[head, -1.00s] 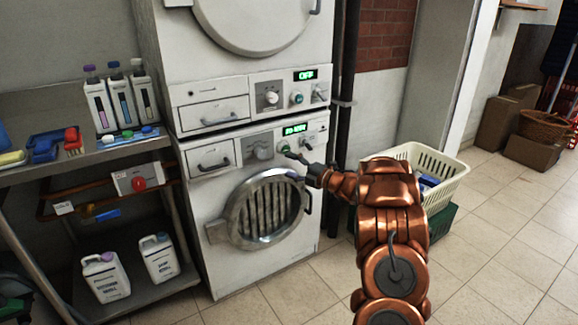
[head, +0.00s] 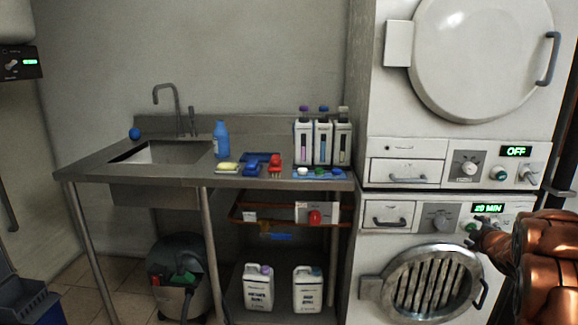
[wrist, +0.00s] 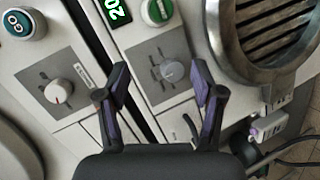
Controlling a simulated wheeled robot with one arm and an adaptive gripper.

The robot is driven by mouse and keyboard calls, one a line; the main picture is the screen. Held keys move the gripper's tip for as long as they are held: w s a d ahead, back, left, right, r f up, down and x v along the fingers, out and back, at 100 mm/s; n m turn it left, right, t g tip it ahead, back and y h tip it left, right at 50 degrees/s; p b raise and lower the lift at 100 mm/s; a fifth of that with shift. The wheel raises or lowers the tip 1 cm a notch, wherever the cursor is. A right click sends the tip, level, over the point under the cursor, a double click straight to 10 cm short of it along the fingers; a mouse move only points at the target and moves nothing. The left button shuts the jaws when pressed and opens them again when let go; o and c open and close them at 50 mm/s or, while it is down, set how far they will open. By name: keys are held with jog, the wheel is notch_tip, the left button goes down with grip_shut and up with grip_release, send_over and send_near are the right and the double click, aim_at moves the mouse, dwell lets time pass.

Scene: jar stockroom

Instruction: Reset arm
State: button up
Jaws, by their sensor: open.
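A grey dial (wrist: 170,71) on the lower panel shows beyond the gap between the fingers. My copper-coloured arm (head: 548,262) is cut off by the right edge of the head view.
The lower machine's display (head: 488,208) reads 20 MIN; the upper display (head: 515,151) reads OFF. The lower round door (head: 432,285) looks shut. A steel sink table (head: 110,172) with bottles stands left. Under it are white jugs (head: 258,287) and a vacuum-like canister (head: 182,280).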

jog(key=s+a+f+m+g+y, duration=0.15)
jog(key=s+a+m+g, duration=0.3)
jog(key=s+a, duration=1)
jog(key=s+a+f+m+g+y, duration=0.1)
jog(key=s+a+f+m+g, duration=0.35)
jog(key=s+a, duration=1)
jog(key=s+a+m+g+y, duration=0.1)
jog(key=s+a+m+g, duration=0.2)
jog(key=s+a+g, duration=1.1)
jog(key=s+d+r+t+p, duration=0.2)
jog(key=r+p, duration=0.6)
jog(key=s+d+r+t+p, duration=0.1)
jog(key=s+r+t+p, duration=0.1)
jog(key=r+p, duration=0.6)
jog(key=s+d+r+t+p, duration=0.2)
jog(key=s+r+t+p, duration=0.1)
jog(key=r+p, duration=0.5)
jog(key=shift+d+r+t, duration=0.3)
jog(key=shift+r+t, duration=0.1)
jog(key=shift+r, duration=0.4)
